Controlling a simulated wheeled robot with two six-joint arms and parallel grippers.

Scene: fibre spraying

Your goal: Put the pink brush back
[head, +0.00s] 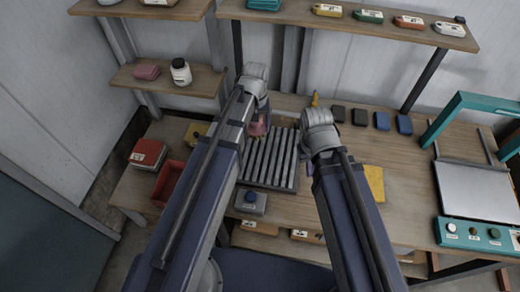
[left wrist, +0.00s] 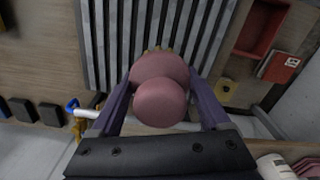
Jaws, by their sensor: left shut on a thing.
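My left gripper (head: 258,128) is shut on the pink brush (head: 257,124), over the upper left part of a grey slatted panel (head: 272,180) on the workbench. In the left wrist view the rounded pink body of the brush (left wrist: 161,98) sits between the two purple fingers of the left gripper (left wrist: 165,88). I cannot tell whether brush and panel touch.
Several dark and blue blocks (head: 382,121) stand along the back right. A red bin (head: 168,182) and red box (head: 148,153) are at the left. A grey box with a blue knob (head: 250,202) sits in front. A teal-framed machine (head: 474,190) stands at the right. Shelves (head: 165,80) hang above.

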